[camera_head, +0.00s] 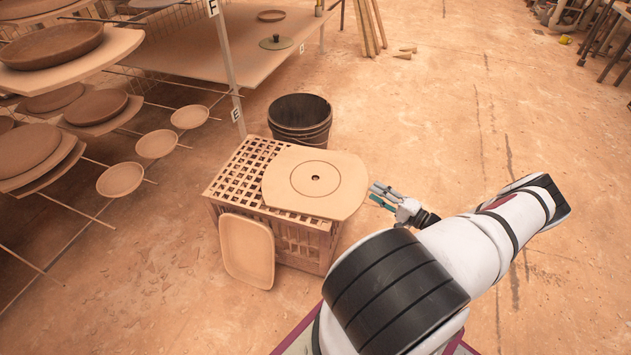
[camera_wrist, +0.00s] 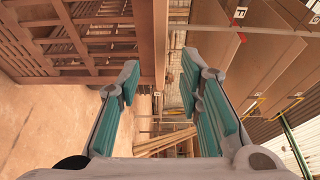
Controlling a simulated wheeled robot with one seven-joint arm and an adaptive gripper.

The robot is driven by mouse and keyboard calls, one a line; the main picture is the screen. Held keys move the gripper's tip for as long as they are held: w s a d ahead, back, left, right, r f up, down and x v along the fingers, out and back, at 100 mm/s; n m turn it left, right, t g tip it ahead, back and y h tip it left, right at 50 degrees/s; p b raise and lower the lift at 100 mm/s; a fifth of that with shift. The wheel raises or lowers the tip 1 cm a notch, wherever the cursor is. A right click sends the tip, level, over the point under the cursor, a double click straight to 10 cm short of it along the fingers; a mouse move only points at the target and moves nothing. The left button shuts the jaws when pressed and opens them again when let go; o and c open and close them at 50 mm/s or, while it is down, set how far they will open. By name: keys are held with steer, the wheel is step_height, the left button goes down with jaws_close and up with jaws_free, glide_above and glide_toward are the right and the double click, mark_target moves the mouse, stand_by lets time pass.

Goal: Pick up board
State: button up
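The board (camera_head: 345,190) is a flat, clay-coloured slab with rounded ends, a round raised area and a small dark centre hole. It lies on top of a slatted crate (camera_head: 235,172), overhanging its right side. My gripper (camera_head: 375,194) is at the board's right edge in the head view, with its fingers pointing at it. In the wrist view my gripper (camera_wrist: 160,78) is open, with teal pads apart and nothing held. The board (camera_wrist: 152,40) shows there edge-on as an upright strip ahead, in line with the gap between the fingertips. I cannot tell whether they touch it.
A tan tray (camera_head: 247,250) leans against the crate's front. A dark bucket (camera_head: 300,118) stands behind the crate. A rack with plates (camera_head: 120,180) stands at left, and a low table (camera_head: 205,62) behind.

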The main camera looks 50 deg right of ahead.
mark_target(362, 184)
steer(key=shift+w+a+b, duration=0.15)
steer(key=shift+w+b, duration=0.45)
steer(key=shift+w, duration=1)
steer(key=shift+w+a+b, duration=0.1)
steer(key=shift+w+b, duration=0.45)
steer(key=shift+w, duration=1.05)
jaws_close()
steer(key=shift+r, duration=0.15)
